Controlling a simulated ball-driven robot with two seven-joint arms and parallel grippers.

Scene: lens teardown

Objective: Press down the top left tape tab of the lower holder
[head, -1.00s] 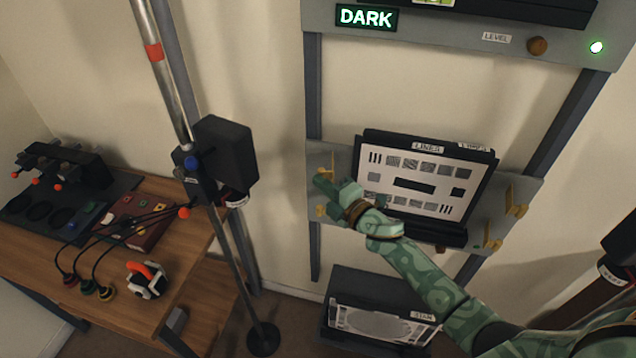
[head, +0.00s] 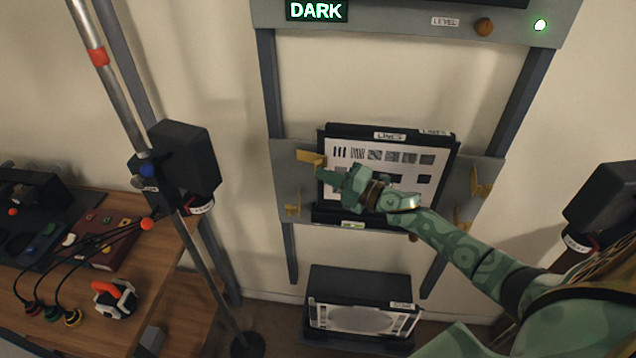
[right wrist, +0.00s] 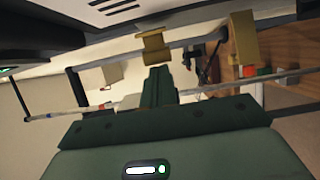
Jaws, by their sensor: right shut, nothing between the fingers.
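The lower holder (head: 448,160) is a black frame on a grey crossbar, with a white test chart (head: 402,177) in it. The yellow top left tape tab (head: 311,157) sticks out at the chart's upper left corner. Other yellow tabs show at the bottom left (head: 292,210), top right (head: 481,182) and bottom right (head: 462,217). My green right gripper (head: 324,174) is shut and empty, just below the top left tab; I cannot tell if they touch. In the right wrist view its fingers (right wrist: 158,84) point at a yellow tab (right wrist: 152,46). My left gripper is out of view.
A lamp head (head: 186,160) on a metal stand (head: 105,82) is left of the crossbar. A wooden table (head: 185,292) with cables and parts is at the left. A black box (head: 360,285) stands below the holder. Another dark lamp (head: 603,200) is at the right.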

